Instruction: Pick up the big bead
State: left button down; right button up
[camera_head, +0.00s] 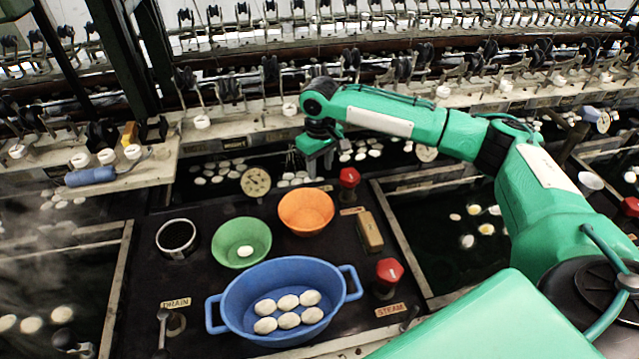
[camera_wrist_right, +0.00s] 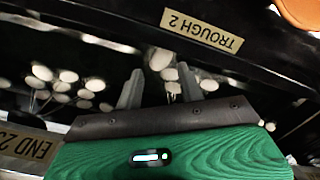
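I cannot make out a big bead for certain in either view. My right gripper (camera_head: 311,170) hangs from the arm that reaches in from the right, over the dark trough behind the orange bowl (camera_head: 306,211). In the right wrist view my right gripper (camera_wrist_right: 158,84) has its two grey fingers apart, with nothing visible held between them. Pale cocoons (camera_wrist_right: 68,76) on the dark water lie beyond the fingers. My left gripper is not in view.
A blue basin (camera_head: 236,301) with several white cocoons and a green bowl (camera_head: 232,259) with one stand on the dark worktop. A dark cup (camera_head: 176,238), a gauge (camera_head: 256,182), red knobs (camera_head: 389,270) and a yellow block (camera_head: 369,232) stand nearby. Reeling machinery runs across the back.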

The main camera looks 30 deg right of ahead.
aim_at(320, 178)
notch_tip(320, 178, down, 5)
jog(key=shift+a+r, duration=0.1)
jog(key=shift+r, duration=0.05)
jog(key=shift+c, duration=0.2)
jog(key=shift+c, duration=1)
jog(key=shift+r, duration=0.15)
